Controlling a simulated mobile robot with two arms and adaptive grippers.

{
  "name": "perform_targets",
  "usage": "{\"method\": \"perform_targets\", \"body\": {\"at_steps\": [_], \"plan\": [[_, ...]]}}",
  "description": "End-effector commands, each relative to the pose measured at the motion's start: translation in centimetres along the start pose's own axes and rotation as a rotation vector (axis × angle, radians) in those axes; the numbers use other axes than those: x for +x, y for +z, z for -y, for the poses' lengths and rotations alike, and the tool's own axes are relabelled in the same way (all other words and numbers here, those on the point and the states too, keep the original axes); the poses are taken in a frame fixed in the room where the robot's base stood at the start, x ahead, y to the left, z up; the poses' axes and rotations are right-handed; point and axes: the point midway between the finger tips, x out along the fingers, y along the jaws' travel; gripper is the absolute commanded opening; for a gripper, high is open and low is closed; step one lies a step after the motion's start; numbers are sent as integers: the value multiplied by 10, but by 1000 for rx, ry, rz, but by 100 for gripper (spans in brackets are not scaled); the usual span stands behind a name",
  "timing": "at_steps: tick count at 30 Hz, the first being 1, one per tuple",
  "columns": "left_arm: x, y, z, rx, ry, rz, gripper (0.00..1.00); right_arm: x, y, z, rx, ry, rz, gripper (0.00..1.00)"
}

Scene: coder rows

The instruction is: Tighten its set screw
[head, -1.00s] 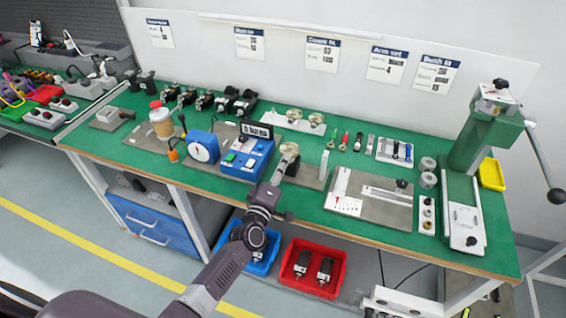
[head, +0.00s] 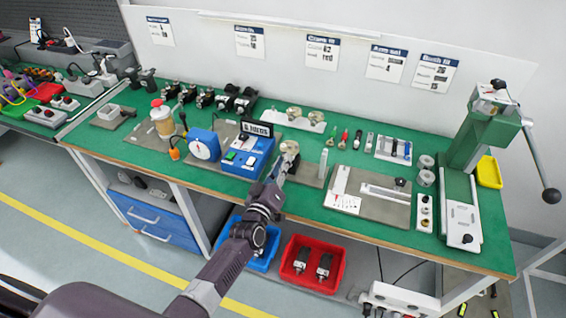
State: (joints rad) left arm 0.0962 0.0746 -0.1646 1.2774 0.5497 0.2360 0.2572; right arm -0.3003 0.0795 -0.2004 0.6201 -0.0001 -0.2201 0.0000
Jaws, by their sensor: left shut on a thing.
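A round, pale metal part (head: 289,147) stands at a grey plate (head: 311,172) near the front edge of the green bench. My left gripper (head: 280,166) reaches in from below, with its fingertips right at this part. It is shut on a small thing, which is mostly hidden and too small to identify. I cannot tell whether it touches the metal part. The set screw is too small to make out. My right gripper is not in view.
Several hand tools (head: 343,139) lie behind right. A measuring plate (head: 370,191) and a green press (head: 477,140) stand further right. A red bin (head: 312,267) is below.

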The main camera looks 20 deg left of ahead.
Motion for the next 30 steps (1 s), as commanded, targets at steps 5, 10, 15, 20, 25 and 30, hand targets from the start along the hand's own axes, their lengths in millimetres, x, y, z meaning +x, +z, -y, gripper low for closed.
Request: {"method": "perform_targets", "body": {"at_steps": [5, 10, 15, 20, 25, 30], "plan": [[-3, 6, 3, 4, -6, 11, 0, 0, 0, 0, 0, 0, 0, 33], [-3, 6, 4, 3, -7, 12, 0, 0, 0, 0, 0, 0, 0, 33], [-2, 5, 3, 2, -6, 10, 31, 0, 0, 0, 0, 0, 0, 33], [-1, 3, 2, 2, -4, 6, 33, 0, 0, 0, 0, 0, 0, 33], [-2, 2, 2, 2, -3, 4, 33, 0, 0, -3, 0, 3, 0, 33], [-18, 3, 2, 2, -4, 5, 33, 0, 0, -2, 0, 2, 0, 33]]}}
